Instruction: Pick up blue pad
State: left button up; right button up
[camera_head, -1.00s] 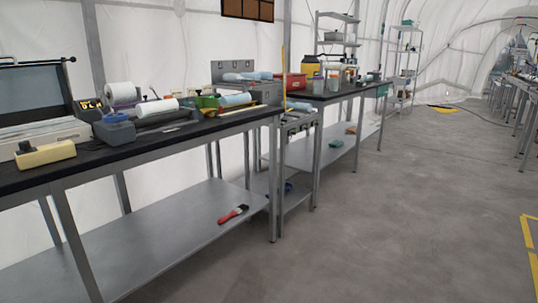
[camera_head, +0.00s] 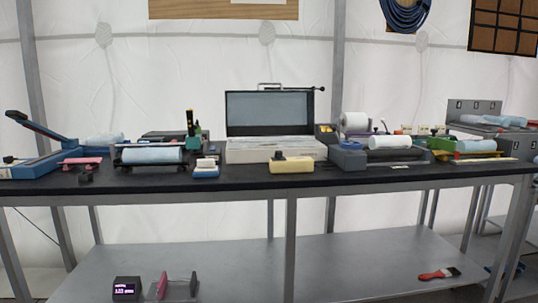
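I cannot tell for sure which item is the blue pad. A small block with a blue base and white top (camera_head: 206,171) sits near the front edge of the black bench top (camera_head: 240,180), left of centre. A light blue roll-like piece (camera_head: 152,154) lies on a dark holder to its left. Another light blue piece (camera_head: 105,140) lies at the far left, and one more (camera_head: 476,146) at the right. Neither of my grippers is in view.
An open case with a grey lid (camera_head: 270,112) stands mid-bench. A pale yellow block (camera_head: 291,164) is before it. A blue lever tool (camera_head: 30,165) is at far left, a white roll (camera_head: 355,122) at right. The lower shelf (camera_head: 250,265) holds a red brush (camera_head: 438,274).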

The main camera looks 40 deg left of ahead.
aim_at(205, 167)
jog(key=u, duration=1.1)
